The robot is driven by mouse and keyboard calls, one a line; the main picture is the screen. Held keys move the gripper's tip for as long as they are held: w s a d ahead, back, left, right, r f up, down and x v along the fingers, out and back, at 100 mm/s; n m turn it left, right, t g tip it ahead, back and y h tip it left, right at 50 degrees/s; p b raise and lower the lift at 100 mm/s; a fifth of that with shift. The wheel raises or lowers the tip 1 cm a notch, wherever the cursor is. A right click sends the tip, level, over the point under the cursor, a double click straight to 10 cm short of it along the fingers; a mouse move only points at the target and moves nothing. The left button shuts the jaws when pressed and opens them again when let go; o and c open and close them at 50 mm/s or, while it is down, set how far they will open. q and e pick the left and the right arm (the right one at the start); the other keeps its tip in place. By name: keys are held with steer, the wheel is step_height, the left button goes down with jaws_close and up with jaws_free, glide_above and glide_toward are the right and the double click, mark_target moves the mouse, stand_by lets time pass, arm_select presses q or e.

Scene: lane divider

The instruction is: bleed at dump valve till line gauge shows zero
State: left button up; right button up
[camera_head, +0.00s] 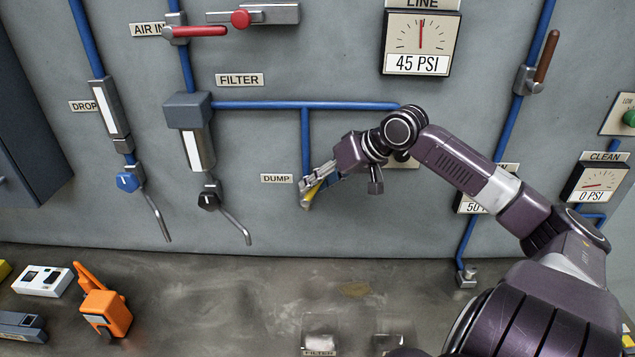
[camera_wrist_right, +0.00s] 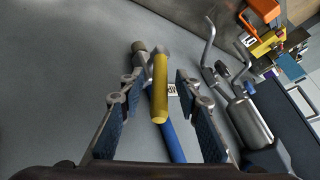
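The line gauge (camera_head: 418,42) at the top reads 45 PSI, with its red needle pointing almost straight up. The dump valve's yellow handle (camera_head: 312,196) is beside the DUMP label (camera_head: 277,178), at the lower end of a blue pipe. It shows large in the right wrist view (camera_wrist_right: 160,92). My right gripper (camera_wrist_right: 160,78) is open, with one finger on each side of the handle and a gap visible on both sides. In the head view the right gripper (camera_head: 311,186) partly covers the valve. My left gripper is not in view.
The filter unit (camera_head: 188,108) and drop leg (camera_head: 110,107), with bent drain tubes below, are left of the valve. A clean gauge (camera_head: 595,183) reads 0 PSI. An orange tool (camera_head: 103,305) lies on the bench (camera_head: 220,290). My right arm covers part of the wall.

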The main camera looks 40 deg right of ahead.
steer(key=shift+r, duration=0.1)
steer(key=v, duration=1.2)
stand_by(0.6)
